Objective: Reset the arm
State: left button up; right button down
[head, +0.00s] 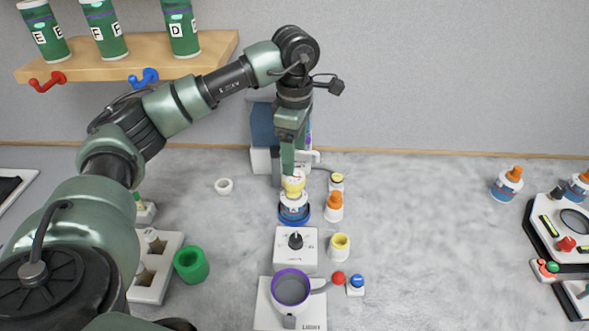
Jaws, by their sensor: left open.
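My left arm comes in from the left, arches over the table and bends down at the middle. My left gripper (288,168) points down, with its fingertips at or just above a white bottle with a yellow top (294,207). The bottle stands upright on a round blue base (294,221). The jaws are open, seen nearly edge-on, so the gap between the fingers is hard to see. I cannot tell whether a finger touches the yellow top. My right gripper is not in view.
Orange-capped (334,207) and yellow-topped (339,247) containers stand close on the right. A switch box (296,257) and a purple-rimmed mug (291,289) are in front. A green cup (191,265) is left. A wooden shelf (150,52) holds green canisters. The table's right middle is clear.

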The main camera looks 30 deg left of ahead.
pick_arm(q)
jog(key=shift+s+r, duration=0.1)
jog(key=shift+r, duration=0.2)
